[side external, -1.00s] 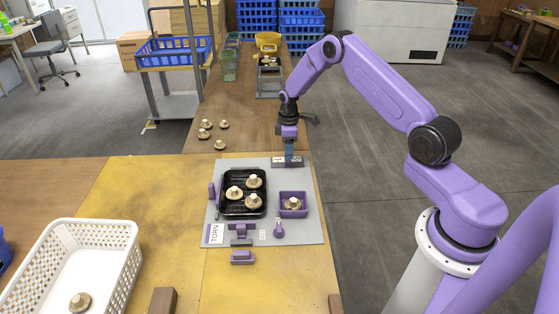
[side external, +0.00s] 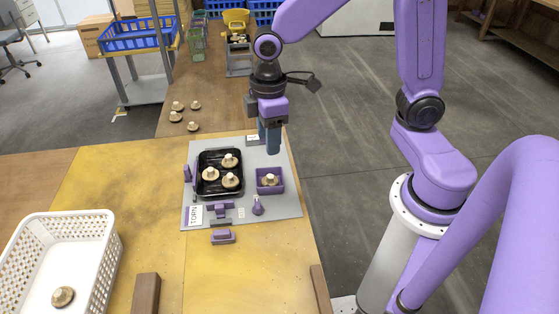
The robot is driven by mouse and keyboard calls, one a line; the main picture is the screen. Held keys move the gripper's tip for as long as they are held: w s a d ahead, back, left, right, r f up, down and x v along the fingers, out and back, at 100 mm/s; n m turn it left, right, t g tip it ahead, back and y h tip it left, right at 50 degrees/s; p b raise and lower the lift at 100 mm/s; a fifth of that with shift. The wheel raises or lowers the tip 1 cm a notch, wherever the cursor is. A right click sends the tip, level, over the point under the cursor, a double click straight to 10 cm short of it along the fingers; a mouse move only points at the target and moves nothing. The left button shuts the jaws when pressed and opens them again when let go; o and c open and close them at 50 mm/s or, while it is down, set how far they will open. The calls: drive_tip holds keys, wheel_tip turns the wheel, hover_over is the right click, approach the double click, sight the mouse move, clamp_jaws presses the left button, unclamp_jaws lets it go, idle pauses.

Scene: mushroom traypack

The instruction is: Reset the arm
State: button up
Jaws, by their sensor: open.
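My gripper (side external: 269,138) points down above the upper right part of the grey board (side external: 286,207). It is open and I see nothing between its fingers. A black tray (side external: 208,191) on the board holds three mushrooms (side external: 230,180). A purple square box (side external: 281,188) to its right holds one mushroom (side external: 270,180). The gripper is just above and beyond this box in the picture, and apart from it as far as I can see.
A white basket (side external: 100,232) with one mushroom (side external: 63,296) stands at the lower left. Several mushrooms (side external: 177,116) lie on the brown table behind the board. Purple fixtures (side external: 222,237) and a wooden block (side external: 146,293) are near the front. A blue crate (side external: 135,35) sits on a cart at back left.

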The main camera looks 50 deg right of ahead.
drive_tip(key=s+d+r, duration=0.1)
drive_tip(key=s+d, duration=0.1)
drive_tip(key=s, duration=0.7)
drive_tip(key=s+d+r+n, duration=0.1)
drive_tip(key=s+d+r, duration=0.1)
drive_tip(key=s, duration=0.6)
drive_tip(key=shift+s, duration=0.35)
